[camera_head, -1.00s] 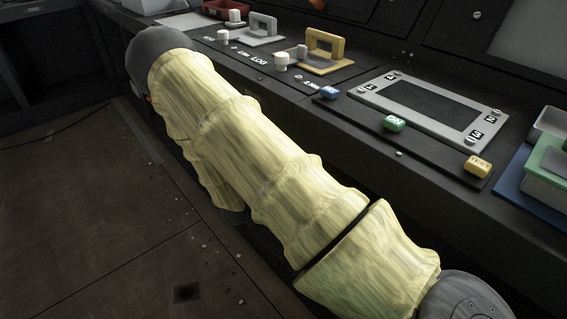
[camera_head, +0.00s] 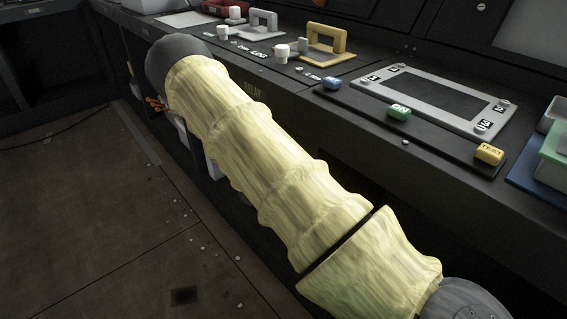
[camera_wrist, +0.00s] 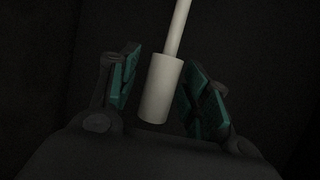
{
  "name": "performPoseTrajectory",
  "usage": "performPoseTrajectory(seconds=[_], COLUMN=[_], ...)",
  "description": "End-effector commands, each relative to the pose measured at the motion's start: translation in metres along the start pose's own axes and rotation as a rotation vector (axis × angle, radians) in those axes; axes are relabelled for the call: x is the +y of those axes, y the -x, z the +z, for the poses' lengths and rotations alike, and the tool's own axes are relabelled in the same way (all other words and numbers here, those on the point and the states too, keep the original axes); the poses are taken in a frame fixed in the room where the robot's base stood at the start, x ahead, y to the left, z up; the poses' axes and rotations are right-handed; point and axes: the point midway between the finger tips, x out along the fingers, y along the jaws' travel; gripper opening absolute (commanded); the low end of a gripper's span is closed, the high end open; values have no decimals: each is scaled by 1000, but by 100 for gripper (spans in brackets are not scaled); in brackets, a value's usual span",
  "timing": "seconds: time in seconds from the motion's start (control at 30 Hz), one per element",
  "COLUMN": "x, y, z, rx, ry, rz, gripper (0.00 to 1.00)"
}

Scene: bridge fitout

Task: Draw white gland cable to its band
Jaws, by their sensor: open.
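In the wrist view a white cable (camera_wrist: 179,25) comes down from the top edge and ends in a thicker white cylinder (camera_wrist: 160,92). My gripper (camera_wrist: 160,88) is open, with a green-padded finger on each side of the cylinder. The left finger is apart from it; whether the right finger touches it I cannot tell. In the head view my yellow-sleeved arm covers the middle and hides my gripper and the cable. I cannot make out the band in either view.
A dark console (camera_head: 330,110) runs along the right, with blue (camera_head: 332,83), green (camera_head: 399,112) and yellow (camera_head: 489,154) buttons. A yellow handle (camera_head: 326,38) and a grey handle (camera_head: 263,22) stand on it. Orange wires (camera_head: 156,104) show below its front edge. The floor (camera_head: 90,220) at left is open.

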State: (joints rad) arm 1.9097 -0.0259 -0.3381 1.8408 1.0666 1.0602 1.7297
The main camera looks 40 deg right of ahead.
Motion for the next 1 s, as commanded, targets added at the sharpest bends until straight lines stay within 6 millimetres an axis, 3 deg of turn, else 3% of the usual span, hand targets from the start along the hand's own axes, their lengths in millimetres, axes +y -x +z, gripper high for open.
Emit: performPoseTrajectory(seconds=[0.1,0.37,1.0], x=[0,0,1], y=[0,0,-6], z=[0,0,20], rx=[0,0,-2], ry=[0,0,0], rz=[0,0,1], gripper=[46,0,0])
